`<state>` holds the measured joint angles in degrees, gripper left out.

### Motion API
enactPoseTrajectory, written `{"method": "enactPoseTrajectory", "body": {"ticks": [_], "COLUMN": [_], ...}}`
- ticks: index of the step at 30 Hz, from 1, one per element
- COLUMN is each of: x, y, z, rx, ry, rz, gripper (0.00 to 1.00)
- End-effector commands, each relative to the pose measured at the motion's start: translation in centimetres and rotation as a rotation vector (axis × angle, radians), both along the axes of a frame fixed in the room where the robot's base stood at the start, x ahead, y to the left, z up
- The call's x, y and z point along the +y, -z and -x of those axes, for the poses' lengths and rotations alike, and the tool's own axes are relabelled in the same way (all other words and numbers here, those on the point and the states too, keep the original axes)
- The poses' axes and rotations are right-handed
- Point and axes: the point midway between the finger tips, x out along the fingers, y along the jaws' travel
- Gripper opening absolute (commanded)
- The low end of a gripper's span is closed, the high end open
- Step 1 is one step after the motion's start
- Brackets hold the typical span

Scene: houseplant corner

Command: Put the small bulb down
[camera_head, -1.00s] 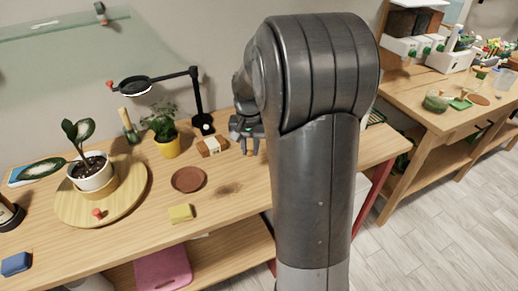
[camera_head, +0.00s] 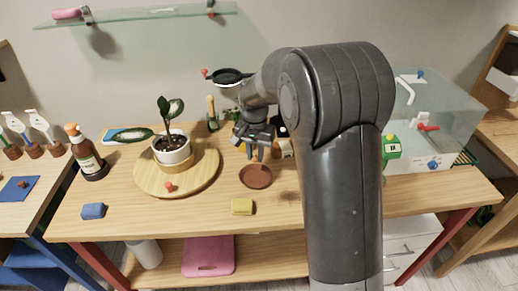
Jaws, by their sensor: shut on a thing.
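My gripper (camera_head: 255,152) points down over the workbench (camera_head: 130,222), just behind a round brown saucer (camera_head: 256,178) and to the right of the potted plant. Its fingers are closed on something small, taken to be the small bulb. The bulb itself is hidden or too small to make out between the fingers. I cannot tell whether it touches the bench.
A white-potted plant (camera_head: 172,150) stands on a round wooden board (camera_head: 150,185). A yellow sponge (camera_head: 242,207), a blue block (camera_head: 93,211) and a brown bottle (camera_head: 86,155) are on the bench. A clear box (camera_head: 450,115) stands right. The front middle is mostly bare.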

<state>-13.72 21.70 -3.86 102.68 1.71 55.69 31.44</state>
Motion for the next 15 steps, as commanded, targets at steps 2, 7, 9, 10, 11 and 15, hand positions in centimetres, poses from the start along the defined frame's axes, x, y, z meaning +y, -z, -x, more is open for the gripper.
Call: {"method": "enactPoseTrajectory", "body": {"ticks": [2, 7, 9, 10, 11, 15], "x": [0.0, 0.0, 0.0, 0.0, 0.0, 0.0], "y": [1.0, 3.1, 3.9, 4.3, 4.7, 6.0], "z": [0.0, 0.0, 0.0, 0.0, 0.0, 0.0], "rx": [0.002, 0.002, 0.002, 0.002, 0.002, 0.001], "ry": [0.000, 0.001, 0.001, 0.001, 0.001, 0.001], "rz": [0.000, 0.000, 0.000, 0.000, 0.000, 0.000], "gripper": [0.00, 0.00, 0.00, 0.00, 0.00, 0.00]}}
